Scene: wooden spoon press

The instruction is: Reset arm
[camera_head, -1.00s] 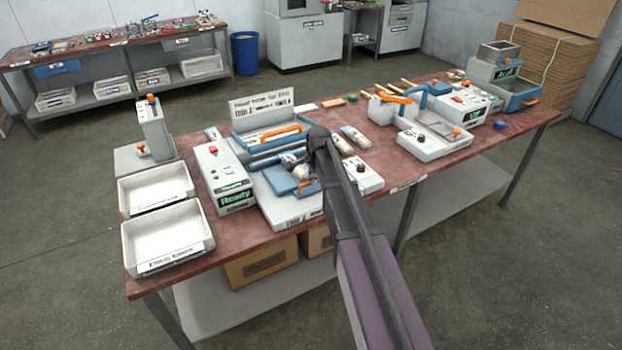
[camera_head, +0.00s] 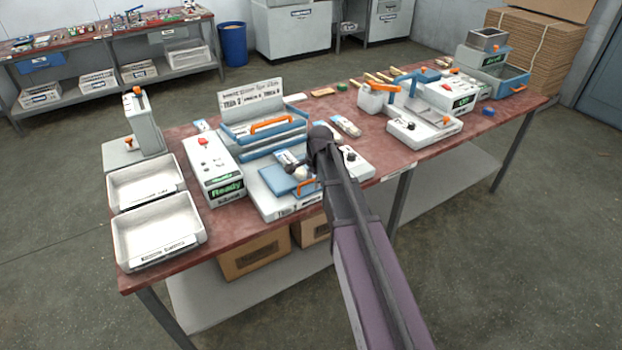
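My arm reaches up from the bottom of the view over the front edge of the red-topped workbench (camera_head: 385,162). My gripper (camera_head: 300,177) is at its far end, above the blue plate (camera_head: 280,180) of the press machine (camera_head: 262,122). The arm's end joint partly covers the gripper, and its fingers are too small and hidden to read. I cannot tell whether it touches the machine or holds anything. The press has an orange handle (camera_head: 271,124) on its raised blue part.
A control box (camera_head: 212,168) with a green "Ready" label stands left of the press. Two white trays (camera_head: 158,232) sit at the bench's left end. Another machine (camera_head: 425,127) stands to the right. A cardboard stack (camera_head: 535,62) is at the back right. The floor in front is clear.

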